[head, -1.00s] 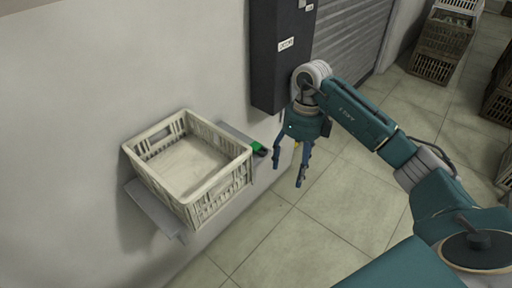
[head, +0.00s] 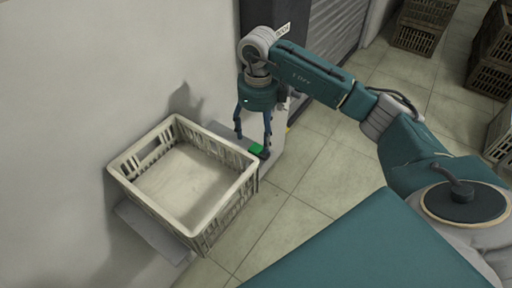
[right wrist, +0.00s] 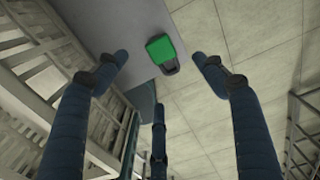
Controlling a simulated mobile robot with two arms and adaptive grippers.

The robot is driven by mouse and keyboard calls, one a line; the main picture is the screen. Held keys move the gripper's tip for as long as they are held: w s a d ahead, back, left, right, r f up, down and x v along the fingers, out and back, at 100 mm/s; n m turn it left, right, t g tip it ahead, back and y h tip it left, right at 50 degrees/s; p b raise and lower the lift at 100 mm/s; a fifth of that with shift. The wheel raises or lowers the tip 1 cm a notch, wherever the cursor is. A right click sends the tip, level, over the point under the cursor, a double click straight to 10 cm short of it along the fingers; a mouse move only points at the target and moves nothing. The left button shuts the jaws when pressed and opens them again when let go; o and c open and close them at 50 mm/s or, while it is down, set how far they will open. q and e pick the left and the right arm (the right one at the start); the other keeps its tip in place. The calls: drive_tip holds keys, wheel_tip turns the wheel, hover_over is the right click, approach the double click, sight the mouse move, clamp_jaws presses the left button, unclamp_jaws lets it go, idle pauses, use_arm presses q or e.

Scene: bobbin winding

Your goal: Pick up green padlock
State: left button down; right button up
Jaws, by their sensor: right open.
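The green padlock (head: 255,148) lies on a narrow grey shelf (head: 218,130) beside the crate, near the shelf's right end. In the right wrist view the padlock (right wrist: 160,48) has a green body and a dark shackle that points toward the lower right. My right gripper (head: 252,146) is open and empty, its fingers pointing down close above the padlock. In the right wrist view its fingers (right wrist: 163,75) are spread, with the padlock between and beyond them. A gap to the padlock seems to remain, but I cannot tell how large. My left gripper is not in view.
A cream slatted crate (head: 236,208), seemingly empty, stands on the shelf just left of the padlock. A pale wall (head: 60,100) runs behind the shelf. Tiled floor (head: 320,165) lies below on the right. Stacked crates (head: 420,30) stand far back.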

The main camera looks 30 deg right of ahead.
sight(258, 152)
drive_tip(key=shift+s+f, duration=0.1)
drive_tip(key=shift+f, duration=1.1)
wheel_tip(258, 152, down, 4)
drive_tip(key=shift+r+p, duration=0.2)
drive_tip(key=shift+p, duration=0.7)
drive_tip(key=shift+f, duration=0.5)
drive_tip(key=c, duration=1.6)
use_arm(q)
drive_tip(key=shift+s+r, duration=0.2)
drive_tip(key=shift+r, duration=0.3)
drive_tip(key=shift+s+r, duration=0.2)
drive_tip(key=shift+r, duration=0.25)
use_arm(e)
clamp_jaws()
